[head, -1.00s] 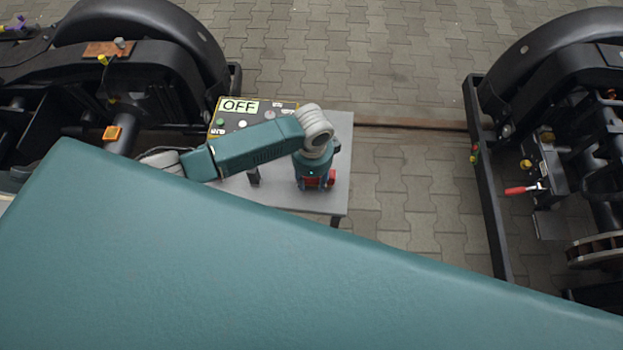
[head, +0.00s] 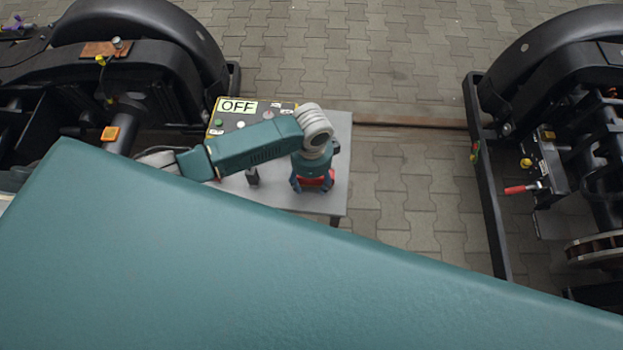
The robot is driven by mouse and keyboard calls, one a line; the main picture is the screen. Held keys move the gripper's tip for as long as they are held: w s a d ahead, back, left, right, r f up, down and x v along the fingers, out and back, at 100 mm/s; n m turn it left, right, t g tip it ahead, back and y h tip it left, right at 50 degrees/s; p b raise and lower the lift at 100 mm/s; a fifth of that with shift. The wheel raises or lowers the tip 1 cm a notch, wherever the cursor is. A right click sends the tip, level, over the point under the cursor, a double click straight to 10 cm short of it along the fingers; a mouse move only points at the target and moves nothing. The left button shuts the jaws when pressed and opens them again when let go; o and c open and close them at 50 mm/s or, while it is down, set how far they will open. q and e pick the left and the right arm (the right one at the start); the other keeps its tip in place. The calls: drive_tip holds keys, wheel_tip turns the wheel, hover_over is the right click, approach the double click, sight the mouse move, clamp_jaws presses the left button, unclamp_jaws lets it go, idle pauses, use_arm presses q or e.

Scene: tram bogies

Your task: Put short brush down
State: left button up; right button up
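My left gripper (head: 312,184) points down over the right part of a small grey table (head: 338,150). Red shows between its blue-grey fingers; I cannot tell whether this is part of the gripper or something held. Seen from above, its fingertips are hidden, so I cannot tell whether it is open or shut. I cannot clearly make out a short brush. A small dark upright object (head: 252,177) stands on the table left of the gripper. My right gripper is not in view.
A control box (head: 238,120) with an "OFF" display and buttons sits at the table's back left. Black bogies stand on the left (head: 150,70) and right (head: 540,80). A red-handled lever (head: 520,189) is on the right one.

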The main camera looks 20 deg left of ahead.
use_arm(q)
drive_tip(key=r, duration=1.1)
drive_tip(key=shift+w+r, duration=0.3)
drive_tip(key=shift+w, duration=0.05)
